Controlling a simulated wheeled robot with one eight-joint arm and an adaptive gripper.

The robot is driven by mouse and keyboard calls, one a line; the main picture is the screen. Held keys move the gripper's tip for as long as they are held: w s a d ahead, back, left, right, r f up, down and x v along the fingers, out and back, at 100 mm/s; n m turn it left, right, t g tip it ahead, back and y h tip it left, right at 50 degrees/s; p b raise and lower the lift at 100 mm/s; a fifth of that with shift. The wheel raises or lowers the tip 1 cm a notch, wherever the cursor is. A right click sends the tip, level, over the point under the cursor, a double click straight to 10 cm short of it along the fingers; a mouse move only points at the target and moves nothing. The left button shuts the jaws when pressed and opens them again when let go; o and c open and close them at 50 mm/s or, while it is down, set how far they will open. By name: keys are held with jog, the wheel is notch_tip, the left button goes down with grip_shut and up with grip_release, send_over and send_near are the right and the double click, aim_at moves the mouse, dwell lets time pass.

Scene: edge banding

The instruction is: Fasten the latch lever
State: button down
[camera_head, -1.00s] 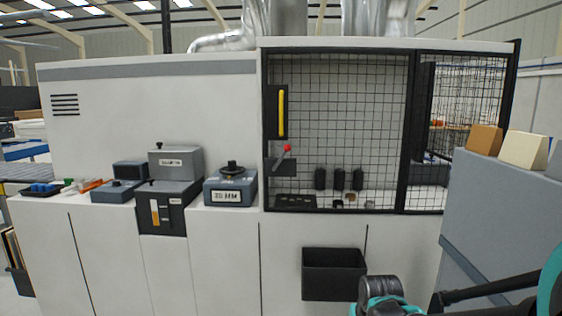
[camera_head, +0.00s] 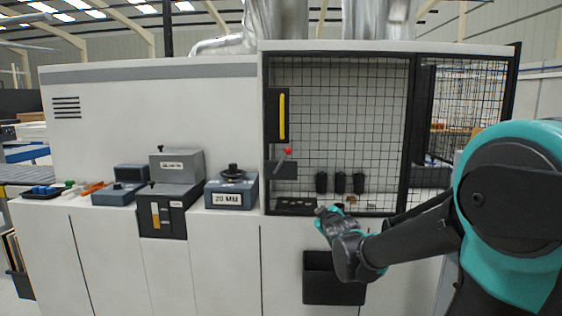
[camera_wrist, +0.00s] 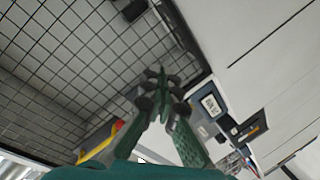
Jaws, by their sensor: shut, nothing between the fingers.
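The latch lever (camera_head: 284,158) has a red knob and a short grey shaft. It leans up to the right from a black plate (camera_head: 282,170) at the left edge of the mesh door (camera_head: 350,110). A yellow vertical handle (camera_head: 282,118) is above it. My gripper (camera_head: 322,212) is below and right of the lever, in front of the door's lower edge and apart from the lever. In the wrist view my gripper (camera_wrist: 160,80) has its fingers together and empty. The yellow handle (camera_wrist: 40,132) shows at lower left there; I cannot clearly make out the lever.
Several black cylinders (camera_head: 340,182) stand behind the mesh. A black bin (camera_head: 320,285) hangs below my gripper. A blue-grey box labelled 20 MM (camera_head: 230,190) is on the ledge to the left. The space before the lever is clear.

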jog(key=w+a+r+n+t+y, duration=0.2)
jog(key=w+a+r+n+y, duration=0.15)
jog(key=a+r, duration=0.3)
jog(key=n+t+y, duration=0.1)
jog(key=n+y, duration=0.3)
jog(key=n, duration=0.1)
send_near(282, 161)
jog(key=s+a+r, duration=0.3)
jog(key=a, duration=0.1)
jog(key=shift+w+f, duration=0.1)
jog(key=shift+w, duration=0.15)
jog(key=w, duration=0.9)
jog(key=shift+w+a+r, duration=0.2)
jog(key=shift+a+r, duration=0.05)
jog(key=shift+a, duration=0.05)
